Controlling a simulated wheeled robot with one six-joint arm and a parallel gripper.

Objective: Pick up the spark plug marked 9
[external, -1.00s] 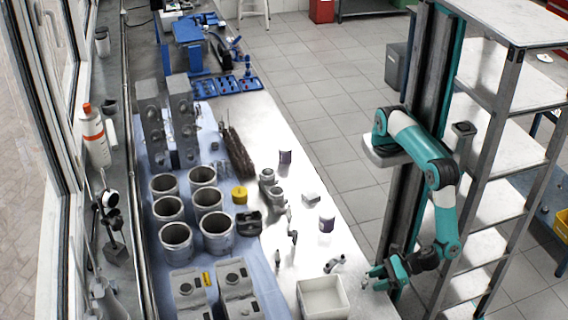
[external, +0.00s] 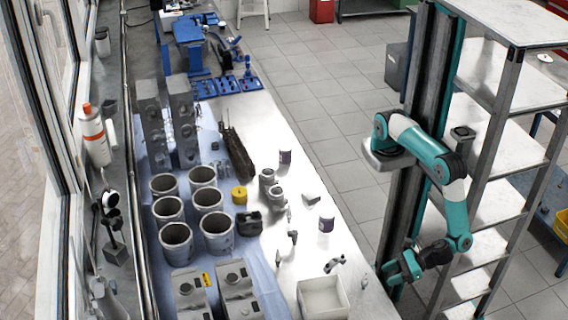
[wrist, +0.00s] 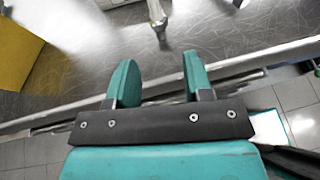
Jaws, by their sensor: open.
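A small metallic piece shaped like a spark plug (external: 364,283) stands near the right edge of the bench. In the wrist view this plug (wrist: 157,18) shows at the top, beyond the fingers and partly cut off by the frame. No number can be read on it. Other small plug-like pieces (external: 278,257) stand farther left on the bench, also without readable marks. My gripper (external: 384,276) is open and empty, just right of the bench edge and apart from the plug. Its teal fingers (wrist: 155,82) are spread over the edge in the wrist view.
A white tray (external: 343,300) stands left of the plug. A bent metal part (external: 335,263) lies behind it. Cylinder liners (external: 176,241) and a purple-labelled can (external: 327,223) stand on the bench. A yellow surface (wrist: 15,50) shows at left in the wrist view. Shelving (external: 490,200) stands behind my arm.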

